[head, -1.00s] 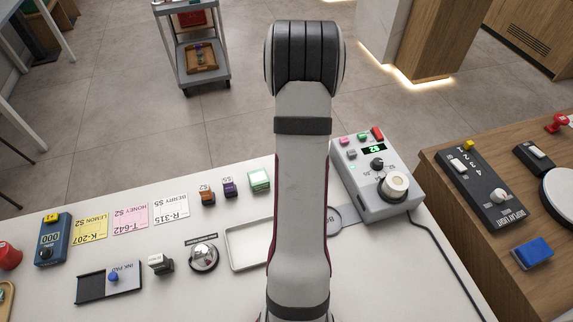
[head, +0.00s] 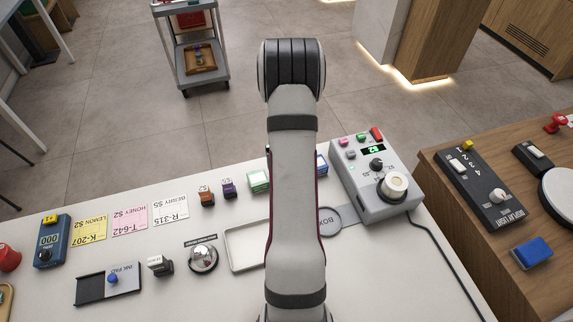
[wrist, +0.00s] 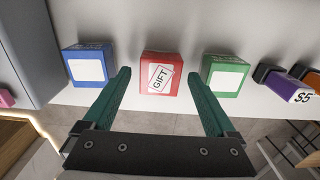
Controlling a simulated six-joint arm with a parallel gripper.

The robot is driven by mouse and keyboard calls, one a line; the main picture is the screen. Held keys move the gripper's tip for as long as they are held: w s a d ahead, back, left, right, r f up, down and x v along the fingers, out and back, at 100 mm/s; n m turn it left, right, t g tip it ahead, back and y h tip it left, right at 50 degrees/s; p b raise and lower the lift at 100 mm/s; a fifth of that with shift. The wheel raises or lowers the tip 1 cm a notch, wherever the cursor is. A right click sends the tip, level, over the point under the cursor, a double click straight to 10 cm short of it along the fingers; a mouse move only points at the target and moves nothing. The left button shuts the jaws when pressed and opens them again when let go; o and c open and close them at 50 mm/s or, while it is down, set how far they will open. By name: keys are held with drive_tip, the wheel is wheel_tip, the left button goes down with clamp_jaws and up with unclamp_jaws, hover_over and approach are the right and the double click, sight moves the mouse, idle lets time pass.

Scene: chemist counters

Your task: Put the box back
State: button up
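In the wrist view a red box (wrist: 174,62) with a tilted white GIFT label stands between a blue box (wrist: 88,52) and a green box (wrist: 226,60), which have white front labels. My gripper (wrist: 161,74) is open. Its two teal fingers point toward the red box, their tips at its left and right sides with gaps; how far they reach in depth I cannot tell. In the head view the green box (head: 258,181) and part of the blue box (head: 321,165) show either side of my arm, which hides the red box and gripper. A BOX-marked plate (head: 352,222) is partly hidden.
A grey device (head: 378,180) with buttons and a knob stands to the right. A shallow tray (head: 231,252), a bell (head: 203,258), and purple (head: 229,188) and brown (head: 207,197) stamp-like items lie to the left. The neighbouring boxes leave little side room.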

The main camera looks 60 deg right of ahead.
wheel_tip(320, 180, up, 12)
drive_tip(key=w+a+r+n, duration=0.1)
drive_tip(key=w+a+r, duration=0.2)
drive_tip(key=a, duration=0.4)
drive_tip(key=w+a+r, duration=0.2)
drive_tip(key=a+r, duration=0.1)
drive_tip(key=a, duration=0.5)
drive_tip(key=s+a+r+n+y, duration=0.1)
drive_tip(key=s+a+r, duration=0.1)
drive_tip(key=a, duration=0.7)
drive_tip(key=s+a+r+n, duration=0.1)
drive_tip(key=s+a, duration=0.2)
drive_tip(key=a, duration=0.7)
drive_tip(key=s+a+f, duration=0.1)
drive_tip(key=s+a, duration=0.5)
drive_tip(key=s, duration=0.1)
drive_tip(key=shift+s+a+f+y, duration=0.25)
drive_tip(key=shift+s+a+y, duration=0.1)
drive_tip(key=shift+a+y, duration=0.05)
